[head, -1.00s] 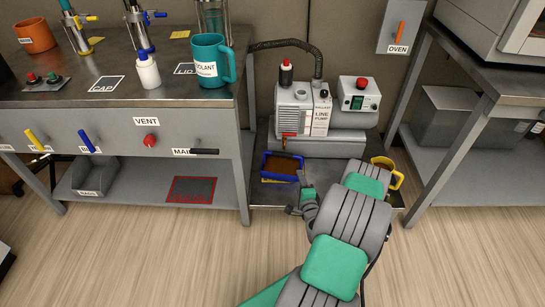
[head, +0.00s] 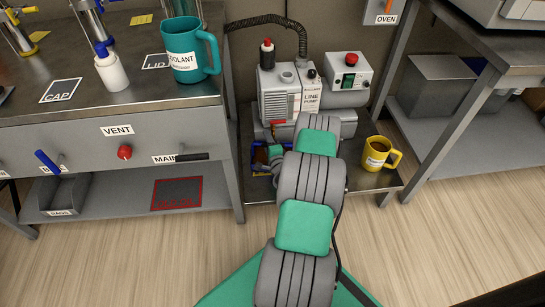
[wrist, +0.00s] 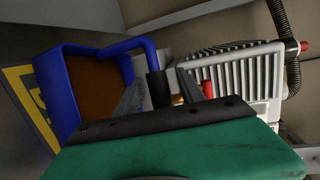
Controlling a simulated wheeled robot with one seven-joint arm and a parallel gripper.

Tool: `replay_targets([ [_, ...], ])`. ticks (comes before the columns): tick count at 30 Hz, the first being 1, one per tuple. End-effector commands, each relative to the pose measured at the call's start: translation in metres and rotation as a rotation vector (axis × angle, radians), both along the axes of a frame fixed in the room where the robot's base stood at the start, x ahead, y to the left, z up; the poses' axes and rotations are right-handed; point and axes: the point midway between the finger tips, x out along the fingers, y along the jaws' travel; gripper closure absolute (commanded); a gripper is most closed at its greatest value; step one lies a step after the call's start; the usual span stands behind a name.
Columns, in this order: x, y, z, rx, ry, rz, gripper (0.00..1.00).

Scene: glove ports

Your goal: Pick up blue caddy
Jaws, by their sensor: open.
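The blue caddy (head: 259,171) stands on the low shelf in front of the line pump, mostly hidden by my arm in the head view. In the wrist view the caddy (wrist: 57,98) is close at the left, with a brown interior and a blue handle (wrist: 130,45) ending in a dark grip. My gripper (wrist: 160,92) is open, its fingers appearing on either side of the dark grip. I cannot tell whether they touch it. In the head view my gripper (head: 274,157) is at the caddy, partly hidden by my arm.
The line pump (head: 285,98) stands right behind the caddy, with a hose above. A yellow mug (head: 376,155) is on the same shelf to the right. A bench with a teal mug (head: 187,55) stands at the left; its leg is close to the caddy.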

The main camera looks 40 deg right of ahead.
Motion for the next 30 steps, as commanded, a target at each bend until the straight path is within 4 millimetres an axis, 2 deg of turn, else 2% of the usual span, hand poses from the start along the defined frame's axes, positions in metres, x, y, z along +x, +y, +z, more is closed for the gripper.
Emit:
replay_targets([
  [3,0.0072,-0.0028,-0.0022,0.000,0.001,0.000,0.54],
  [8,0.0069,-0.0032,-0.0013,0.001,0.001,-0.001,0.54],
  [24,0.0067,-0.0032,-0.0013,0.001,0.001,-0.001,0.98],
  [30,0.0066,-0.0032,-0.0014,0.001,0.001,-0.001,1.00],
])
